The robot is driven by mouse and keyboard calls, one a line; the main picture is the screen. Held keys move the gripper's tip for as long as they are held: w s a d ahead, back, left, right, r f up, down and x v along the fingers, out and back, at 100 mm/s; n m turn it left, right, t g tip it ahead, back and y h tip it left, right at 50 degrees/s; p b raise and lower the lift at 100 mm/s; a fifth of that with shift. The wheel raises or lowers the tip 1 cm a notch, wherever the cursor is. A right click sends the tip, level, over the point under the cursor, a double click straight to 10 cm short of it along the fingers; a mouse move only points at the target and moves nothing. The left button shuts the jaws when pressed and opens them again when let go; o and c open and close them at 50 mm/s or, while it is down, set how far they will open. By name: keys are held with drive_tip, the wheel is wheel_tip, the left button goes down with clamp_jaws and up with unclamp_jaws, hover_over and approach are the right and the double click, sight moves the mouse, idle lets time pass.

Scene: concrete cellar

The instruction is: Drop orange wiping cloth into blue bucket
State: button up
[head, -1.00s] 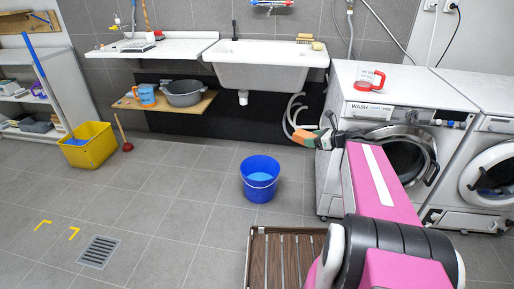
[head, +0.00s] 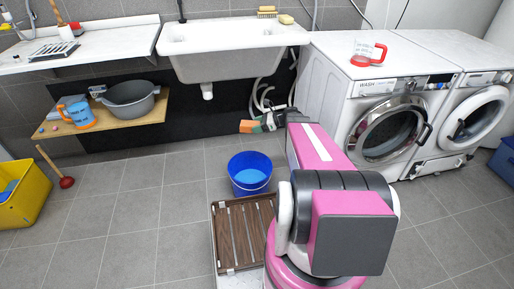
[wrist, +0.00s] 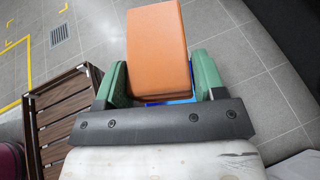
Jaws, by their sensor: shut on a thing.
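My gripper (head: 262,124) is shut on the orange wiping cloth (wrist: 157,45), which looks like a thick folded block between the green fingers in the wrist view. The cloth's orange end (head: 247,126) also shows in the head view. The blue bucket (head: 249,174) stands upright on the floor with lighter blue inside. In the head view the cloth appears just above the bucket's far rim; its exact height and distance are hard to tell. In the wrist view, a blue patch (wrist: 181,101) shows under the cloth, and the cloth and gripper hide the rest.
A slatted wooden rack (head: 243,225) lies just in front of the bucket. Washing machines (head: 382,110) stand to the right, and a sink (head: 230,50) is behind. A yellow bucket (head: 22,200) and a plunger (head: 66,182) are at left. Floor between them is clear.

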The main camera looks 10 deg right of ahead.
drive_tip(key=w+d+f+n+g, duration=0.1)
drive_tip(key=w+f+n+g, duration=0.1)
drive_tip(key=f, duration=1)
drive_tip(key=w+f+n+g, duration=0.1)
drive_tip(key=w+f+g, duration=0.1)
drive_tip(key=f, duration=1.1)
drive_tip(key=shift+w+d+n+y, duration=0.15)
drive_tip(key=shift+d+n+y, duration=0.15)
drive_tip(key=shift+d+n, duration=0.1)
drive_tip(key=o, duration=1)
drive_tip(key=v, duration=1)
drive_tip(key=shift+d+r, duration=0.1)
drive_tip(key=shift+d, duration=0.25)
